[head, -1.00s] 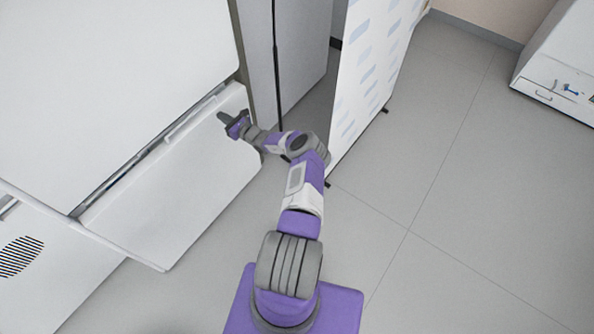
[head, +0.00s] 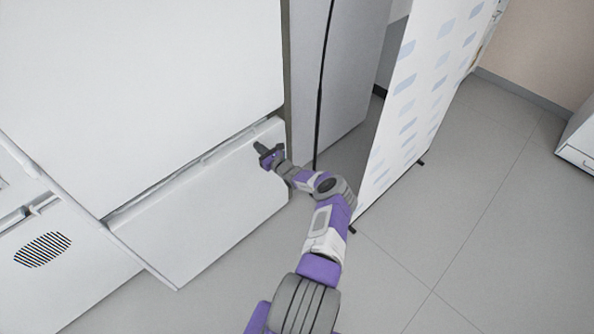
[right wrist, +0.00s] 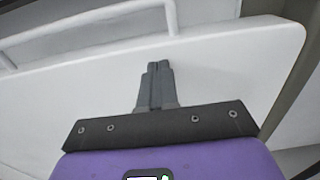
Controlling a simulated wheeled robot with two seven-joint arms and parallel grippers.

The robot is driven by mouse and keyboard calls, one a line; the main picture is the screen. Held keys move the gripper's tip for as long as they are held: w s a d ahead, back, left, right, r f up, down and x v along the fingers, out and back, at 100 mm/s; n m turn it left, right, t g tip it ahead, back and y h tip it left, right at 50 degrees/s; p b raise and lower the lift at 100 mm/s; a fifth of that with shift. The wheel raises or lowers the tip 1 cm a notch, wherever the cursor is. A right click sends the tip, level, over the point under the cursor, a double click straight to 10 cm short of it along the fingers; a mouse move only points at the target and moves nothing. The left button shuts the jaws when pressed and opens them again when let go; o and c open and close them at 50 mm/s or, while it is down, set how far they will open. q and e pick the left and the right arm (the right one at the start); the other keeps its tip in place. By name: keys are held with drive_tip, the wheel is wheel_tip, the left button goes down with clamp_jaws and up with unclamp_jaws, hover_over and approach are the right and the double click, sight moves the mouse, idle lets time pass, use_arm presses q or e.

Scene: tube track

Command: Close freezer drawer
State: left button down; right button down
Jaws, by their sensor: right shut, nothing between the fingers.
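The white freezer drawer (head: 205,215) is at the bottom of the large white freezer in the head view. A narrow gap shows along its top edge, so it stands slightly open. My right gripper (head: 262,150) is at the upper right of the drawer front, with its fingers together and empty. In the right wrist view the shut fingers (right wrist: 156,82) point at the drawer's white front (right wrist: 235,65); I cannot tell whether they touch it. My left gripper is not in view.
A grey cabinet (head: 350,75) stands right of the freezer, with a white patterned panel (head: 420,95) beyond it. A white unit with a striped round vent (head: 42,250) is at the left. Grey floor (head: 480,220) is clear at the right.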

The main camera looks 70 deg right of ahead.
drive_tip(key=p+v, duration=0.6)
drive_tip(key=v, duration=0.8)
drive_tip(key=shift+a+f, duration=0.1)
